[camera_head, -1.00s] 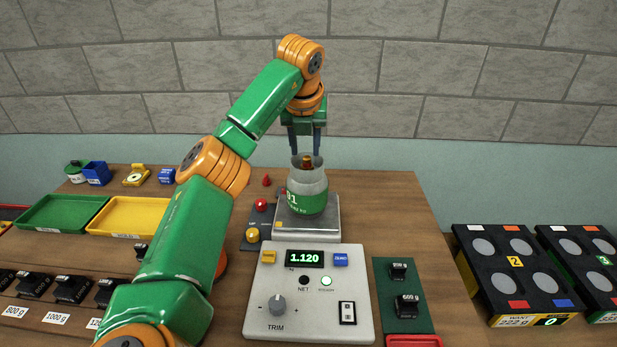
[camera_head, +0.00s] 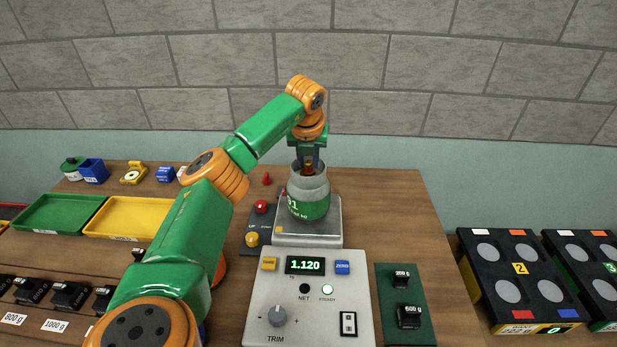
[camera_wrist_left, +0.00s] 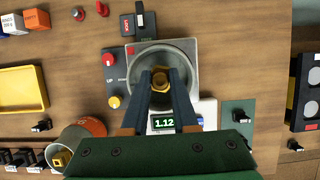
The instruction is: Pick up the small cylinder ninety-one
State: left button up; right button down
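The small cylinder ninety-one (camera_head: 309,190) is a grey, jar-like weight with a green band marked "91" and a brass-coloured knob on top. It stands upright on the scale pan (camera_head: 306,235). In the left wrist view its knob (camera_wrist_left: 160,81) sits between my fingers. My left gripper (camera_head: 309,166) points straight down over the cylinder, fingers apart on both sides of the knob. A small gap seems to remain, though contact is hard to judge. My right gripper is not in view.
The scale console (camera_head: 308,299) reads 1.120. Up and down buttons (camera_head: 256,222) sit left of the pan. A green board with black weights (camera_head: 403,335) lies to the right. Yellow (camera_head: 127,236) and green (camera_head: 52,231) trays are at left. Black boxes (camera_head: 520,325) stand at right.

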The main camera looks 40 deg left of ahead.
pick_arm(q)
grip_shut()
jog(key=shift+r, duration=0.1)
jog(key=shift+r, duration=0.1)
dwell(1.0)
